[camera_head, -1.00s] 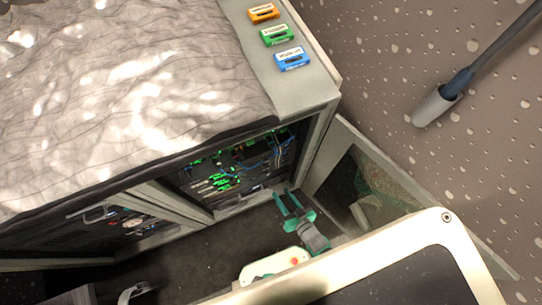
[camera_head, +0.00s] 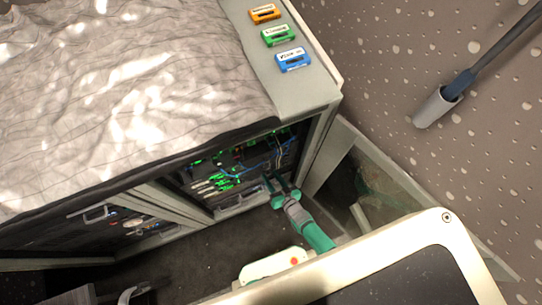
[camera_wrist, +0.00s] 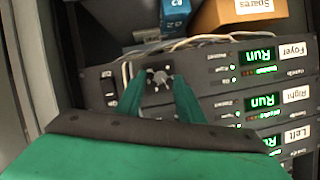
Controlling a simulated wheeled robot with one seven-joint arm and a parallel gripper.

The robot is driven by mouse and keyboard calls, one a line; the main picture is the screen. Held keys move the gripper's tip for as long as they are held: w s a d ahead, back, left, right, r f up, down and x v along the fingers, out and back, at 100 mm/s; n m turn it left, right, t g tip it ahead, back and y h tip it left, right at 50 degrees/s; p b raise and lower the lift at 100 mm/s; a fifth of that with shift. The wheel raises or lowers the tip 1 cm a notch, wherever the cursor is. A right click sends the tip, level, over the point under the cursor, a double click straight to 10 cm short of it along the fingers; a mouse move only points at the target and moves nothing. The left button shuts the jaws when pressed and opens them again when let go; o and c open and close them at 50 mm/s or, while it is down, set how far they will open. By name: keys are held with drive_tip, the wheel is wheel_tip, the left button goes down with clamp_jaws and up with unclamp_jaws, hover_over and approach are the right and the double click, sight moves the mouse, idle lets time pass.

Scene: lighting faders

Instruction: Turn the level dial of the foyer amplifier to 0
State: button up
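The foyer amplifier (camera_wrist: 215,72) is the top unit of the stack as drawn in the wrist view, with an upside-down "Foyer" label and a green "Run" display. Its level dial (camera_wrist: 159,77) is a small round knob with prongs on the front panel. My gripper (camera_wrist: 152,76) is open, with one green finger on each side of the dial in the picture. I cannot tell whether the fingers touch it. In the head view my gripper (camera_head: 281,184) is at the open rack bay; the dial cannot be made out there.
Amplifiers labelled "Right" (camera_wrist: 275,100) and "Left" (camera_wrist: 290,138) sit below in the wrist view. An orange "Spares" box (camera_wrist: 238,14), a blue box (camera_wrist: 174,14) and pale cables lie above. In the head view an open door (camera_head: 350,165) stands right of the bay.

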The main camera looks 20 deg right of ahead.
drive_tip(key=shift+w, duration=0.15)
drive_tip(key=shift+c, duration=0.7)
drive_tip(key=shift+a, duration=0.1)
clamp_jaws()
